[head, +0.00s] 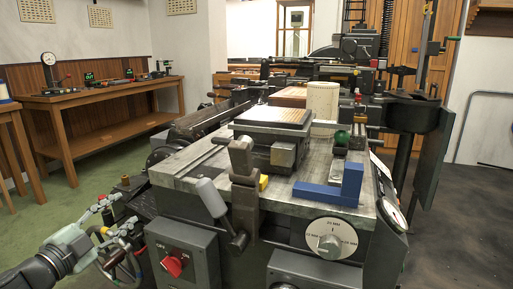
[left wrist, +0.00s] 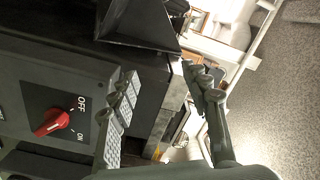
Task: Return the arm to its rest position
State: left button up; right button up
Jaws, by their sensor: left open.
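My left gripper (head: 122,212) is at the lower left of the head view, beside the machine's left front corner. Its arm comes in from the bottom left. In the left wrist view its two fingers (left wrist: 163,82) stand apart with nothing held between them. The type caster (head: 270,160) fills the middle of the head view. A grey switch box (head: 198,247) with a red rotary knob (head: 174,264) is on its front, just right of the gripper. The knob also shows in the left wrist view (left wrist: 52,122), beside OFF and ON labels. My right gripper is not in view.
A lever with a grey handle (head: 211,197) sticks out at the machine's front. A blue angled block (head: 335,186) lies on the machine's top. A wooden bench (head: 105,98) with a dial gauge (head: 49,60) stands at the left wall. Green floor (head: 75,195) lies clear between bench and machine.

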pick_arm(q)
jog(key=s+a+f+n+g+y, duration=0.1)
jog(key=s+f+n+g+y, duration=0.3)
jog(key=f, duration=0.8)
jog(key=s+a+f+n+g+y, duration=0.2)
jog(key=s+f+n+y, duration=0.35)
jog(key=f, duration=0.65)
jog(key=s+d+f+n+g+h, duration=0.1)
jog(key=s+d+f+n+g, duration=0.1)
jog(key=s+d+f+g, duration=0.2)
jog(key=s+d+f+n+g+h, duration=0.2)
jog(key=s+d+f+g, duration=0.2)
jog(key=s+f, duration=0.6)
jog(key=s, duration=0.6)
jog(key=shift+s+d+f, duration=0.15)
jog(key=shift+d+f, duration=0.15)
jog(key=shift+f, duration=0.05)
